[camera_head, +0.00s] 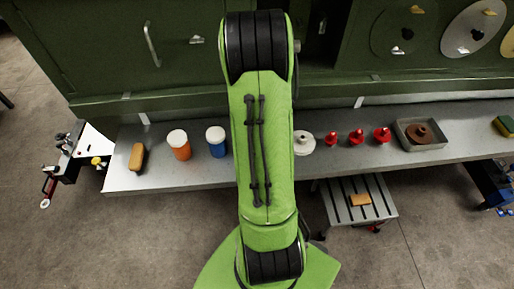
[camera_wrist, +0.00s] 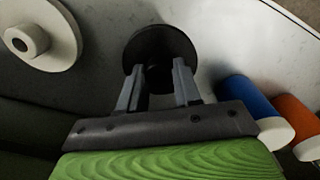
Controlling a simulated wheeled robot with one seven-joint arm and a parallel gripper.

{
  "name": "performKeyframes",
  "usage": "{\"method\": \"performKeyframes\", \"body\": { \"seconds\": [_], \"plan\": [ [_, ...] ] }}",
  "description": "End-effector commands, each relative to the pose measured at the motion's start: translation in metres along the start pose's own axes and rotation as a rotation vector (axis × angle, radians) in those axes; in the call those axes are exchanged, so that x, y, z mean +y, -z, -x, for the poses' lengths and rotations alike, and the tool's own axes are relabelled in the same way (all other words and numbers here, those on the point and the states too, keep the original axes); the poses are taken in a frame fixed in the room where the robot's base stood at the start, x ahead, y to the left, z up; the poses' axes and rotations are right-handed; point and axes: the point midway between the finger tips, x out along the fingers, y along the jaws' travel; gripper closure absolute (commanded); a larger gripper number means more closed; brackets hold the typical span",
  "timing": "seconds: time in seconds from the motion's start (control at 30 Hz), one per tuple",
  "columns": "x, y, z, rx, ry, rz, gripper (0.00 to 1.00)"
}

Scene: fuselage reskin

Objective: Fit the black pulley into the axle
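The black pulley (camera_wrist: 160,45) is a dark round disc in the wrist view, over the pale bench top. The two grey fingers of my gripper (camera_wrist: 158,72) reach to it, one on each side of its dark middle. The dark space between the fingers does not show whether they press on the pulley's hub or stand apart from it. In the head view my green arm hides both the gripper and the black pulley. I cannot make out the axle for certain in either view.
A white flanged pulley (camera_head: 303,143) stands right of my arm on the bench (camera_head: 200,178). Blue (camera_head: 216,142) and orange (camera_head: 179,145) white-capped containers stand left of it. Farther right are several red pieces (camera_head: 357,137) and a grey tray (camera_head: 402,135) with a brown pulley. The green machine (camera_head: 110,50) rises behind.

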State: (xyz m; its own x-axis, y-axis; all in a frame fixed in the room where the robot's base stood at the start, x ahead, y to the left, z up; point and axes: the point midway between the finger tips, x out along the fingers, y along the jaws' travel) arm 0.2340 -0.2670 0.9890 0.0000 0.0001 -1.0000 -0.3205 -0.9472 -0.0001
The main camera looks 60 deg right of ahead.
Motion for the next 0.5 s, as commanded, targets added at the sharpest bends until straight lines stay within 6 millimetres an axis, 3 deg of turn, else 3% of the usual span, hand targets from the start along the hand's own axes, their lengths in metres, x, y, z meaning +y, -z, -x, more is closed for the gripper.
{"method": "performKeyframes", "body": {
  "seconds": [0.03,0.17,0.5],
  "plan": [
    [0.0,0.0,0.0001,0.0,0.0,0.0,0.82],
    [0.0,0.0001,0.0002,0.0,0.0,0.0,0.99],
    [0.0001,0.0001,0.008,0.0,0.0,0.0,0.99]
  ]
}}
